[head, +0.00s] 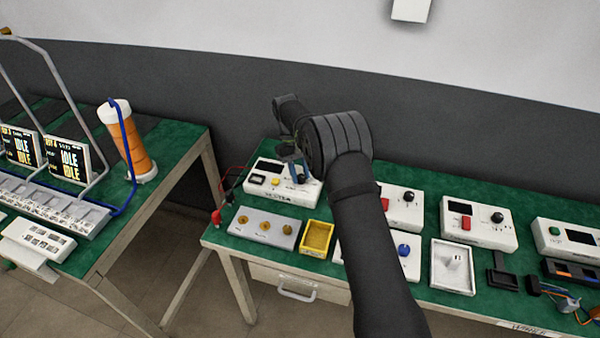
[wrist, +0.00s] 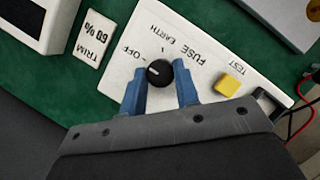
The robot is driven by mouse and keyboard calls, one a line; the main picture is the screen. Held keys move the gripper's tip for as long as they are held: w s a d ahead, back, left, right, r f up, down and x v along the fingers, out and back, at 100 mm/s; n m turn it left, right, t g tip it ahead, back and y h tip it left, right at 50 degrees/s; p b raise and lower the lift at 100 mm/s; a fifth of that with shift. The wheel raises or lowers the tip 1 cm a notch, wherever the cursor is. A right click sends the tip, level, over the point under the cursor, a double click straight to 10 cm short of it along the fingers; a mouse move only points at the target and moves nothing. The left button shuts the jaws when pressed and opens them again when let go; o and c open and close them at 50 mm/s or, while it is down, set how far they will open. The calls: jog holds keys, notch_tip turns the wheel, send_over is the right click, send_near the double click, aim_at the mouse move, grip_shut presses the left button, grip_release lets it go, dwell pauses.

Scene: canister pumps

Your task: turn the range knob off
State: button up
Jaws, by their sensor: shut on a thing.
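A white instrument box (head: 262,190) stands at the left end of the right-hand green bench. In the wrist view its panel (wrist: 208,58) carries a round black knob (wrist: 159,73) with "OFF", "EARTH" and "FUSE" printed around it. A small pale mark on the knob lies on its left side, roughly on the side of "OFF". My gripper (wrist: 160,76) has its two blue fingers on either side of the knob and is shut on it. In the head view my gripper (head: 296,168) and arm partly hide the box and knob.
A yellow button (wrist: 228,85) sits beside the knob. A white "TRIM 60 %" card (wrist: 92,39) lies near the box. In the head view, a grey block (head: 245,226) with brass knobs and a yellow tray (head: 317,238) stand in front. Red and black leads lie left.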

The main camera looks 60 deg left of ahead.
jog(key=o, duration=1)
jog(key=shift+c, duration=0.2)
jog(key=shift+r, duration=0.1)
jog(key=v, duration=1.1)
jog(key=shift+a+r, duration=0.25)
jog(key=shift+r, duration=0.1)
jog(key=shift+x, duration=6)
